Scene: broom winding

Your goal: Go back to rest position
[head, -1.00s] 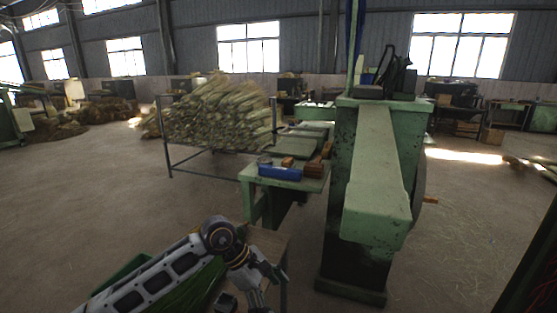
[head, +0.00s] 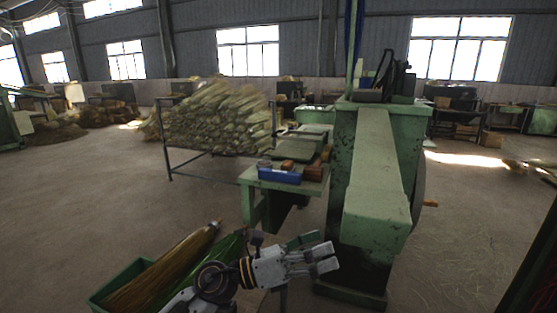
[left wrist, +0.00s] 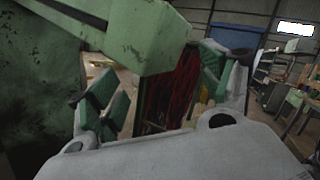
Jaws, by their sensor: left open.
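My left gripper (head: 325,252) shows in the head view at the bottom middle, pointing right, just in front of the green machine's lower body. Its fingers are apart with nothing between them. In the left wrist view the same gripper (left wrist: 162,92) has its green-padded fingers spread wide and empty. The green machine (left wrist: 130,35) fills the upper left of that view. I cannot tell how close the fingers are to the machine. My right gripper is not in view.
A green bin (head: 103,297) with a straw broom (head: 165,268) and green bristles lies at the lower left. The green machine (head: 375,185) stands right of centre. A small green table (head: 252,180) holds a blue box (head: 279,175). Open floor lies left and right.

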